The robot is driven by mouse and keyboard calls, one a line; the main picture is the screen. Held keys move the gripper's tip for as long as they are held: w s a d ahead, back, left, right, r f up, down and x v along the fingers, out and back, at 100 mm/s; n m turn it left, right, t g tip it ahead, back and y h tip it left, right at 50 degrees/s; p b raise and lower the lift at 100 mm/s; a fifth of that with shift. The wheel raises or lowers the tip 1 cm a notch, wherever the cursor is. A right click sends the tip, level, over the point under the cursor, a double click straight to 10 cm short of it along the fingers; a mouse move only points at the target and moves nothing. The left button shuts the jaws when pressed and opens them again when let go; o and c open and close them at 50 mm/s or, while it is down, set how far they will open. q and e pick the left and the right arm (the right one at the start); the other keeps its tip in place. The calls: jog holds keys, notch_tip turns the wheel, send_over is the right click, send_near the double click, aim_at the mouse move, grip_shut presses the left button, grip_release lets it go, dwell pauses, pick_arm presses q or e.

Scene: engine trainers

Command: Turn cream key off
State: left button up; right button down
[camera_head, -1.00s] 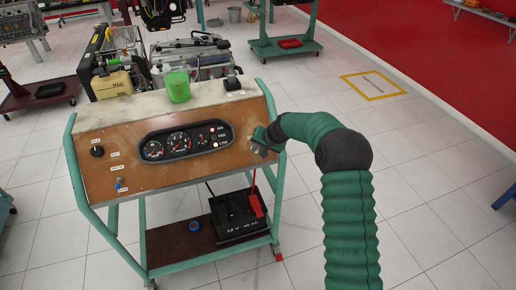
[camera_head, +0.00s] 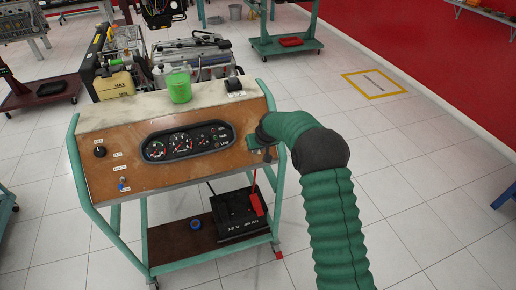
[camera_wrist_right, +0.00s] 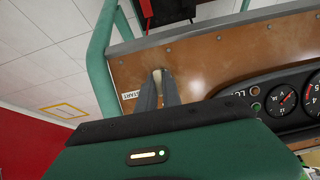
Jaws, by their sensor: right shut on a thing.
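The cream key (camera_wrist_right: 157,75) sits in the brown wooden face of the engine trainer panel (camera_head: 180,173), beside the START label (camera_wrist_right: 131,95). My right gripper (camera_wrist_right: 159,84) is shut on the key, its two grey fingertips on either side of it. In the head view my right gripper (camera_head: 264,151) is at the right end of the panel, and the key is hidden there. The gauge cluster (camera_head: 187,141) is left of the gripper, and its indicator lights look dark. My left gripper is not in view.
A black battery (camera_head: 236,214) with a red clamp sits on the lower shelf.

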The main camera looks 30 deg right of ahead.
jog(key=shift+w+r, duration=0.1)
dwell(0.4)
jog(key=c, duration=1.5)
grip_release()
jog(key=v, duration=1.6)
jog(key=shift+s+r, duration=0.15)
jog(key=shift+s, duration=0.1)
jog(key=s+a+f+n+g, duration=0.1)
jog(key=s+a+f, duration=0.3)
jog(key=s+a, duration=0.2)
jog(key=s+a+f+n+g+y, duration=0.1)
jog(key=s+a+f, duration=0.4)
jog(key=s, duration=0.5)
jog(key=s+a+f+g, duration=0.1)
jog(key=s+a+f, duration=0.3)
jog(key=s+a, duration=0.4)
jog(key=shift+f+n, duration=0.3)
jog(key=shift+n, duration=0.1)
